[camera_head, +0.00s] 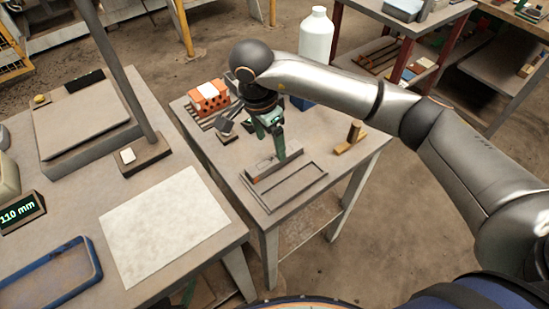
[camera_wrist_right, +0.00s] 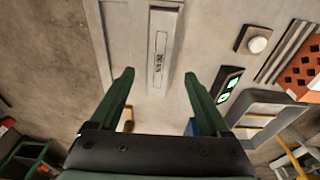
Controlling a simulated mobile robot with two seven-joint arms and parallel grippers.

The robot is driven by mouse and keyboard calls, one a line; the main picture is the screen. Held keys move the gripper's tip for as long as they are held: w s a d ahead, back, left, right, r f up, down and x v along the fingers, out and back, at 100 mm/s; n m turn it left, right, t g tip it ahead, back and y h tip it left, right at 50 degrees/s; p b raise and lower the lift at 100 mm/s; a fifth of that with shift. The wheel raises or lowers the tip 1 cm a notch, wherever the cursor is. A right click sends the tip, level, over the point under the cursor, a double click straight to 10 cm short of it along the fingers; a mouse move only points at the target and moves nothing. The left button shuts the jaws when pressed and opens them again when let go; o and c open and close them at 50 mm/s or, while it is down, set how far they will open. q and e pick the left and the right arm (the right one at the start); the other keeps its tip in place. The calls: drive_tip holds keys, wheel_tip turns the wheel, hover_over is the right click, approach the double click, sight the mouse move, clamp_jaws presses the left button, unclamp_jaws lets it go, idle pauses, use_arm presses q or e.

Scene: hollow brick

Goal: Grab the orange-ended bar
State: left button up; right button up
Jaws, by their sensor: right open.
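My right gripper (camera_head: 279,150) points down over the small table, with its green fingers above a grey frame (camera_head: 290,187). In the right wrist view the gripper (camera_wrist_right: 160,75) is open, and nothing is between its fingers. A slim grey bar with dark lettering (camera_wrist_right: 159,58) lies below, lined up between the two fingertips in that picture. In the head view this bar (camera_head: 265,168) lies along the frame's far side, partly behind the fingers. I cannot make out orange on its ends. My left gripper is not in view.
An orange hollow brick (camera_head: 208,98) sits at the small table's back left. A wooden block piece (camera_head: 352,137) stands to the right. A white bottle (camera_head: 316,38) stands at the back. The left bench holds a pale sheet (camera_head: 150,225), a blue tray (camera_head: 95,262) and a "110 mm" display (camera_head: 18,212).

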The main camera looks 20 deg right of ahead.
sight(275, 157)
drive_tip(key=f, duration=0.3)
drive_tip(key=d+f, duration=0.1)
drive_tip(key=f, duration=0.1)
drive_tip(key=shift+w+f+p, duration=0.1)
drive_tip(key=shift+f+p, duration=0.2)
clamp_jaws()
idle(0.4)
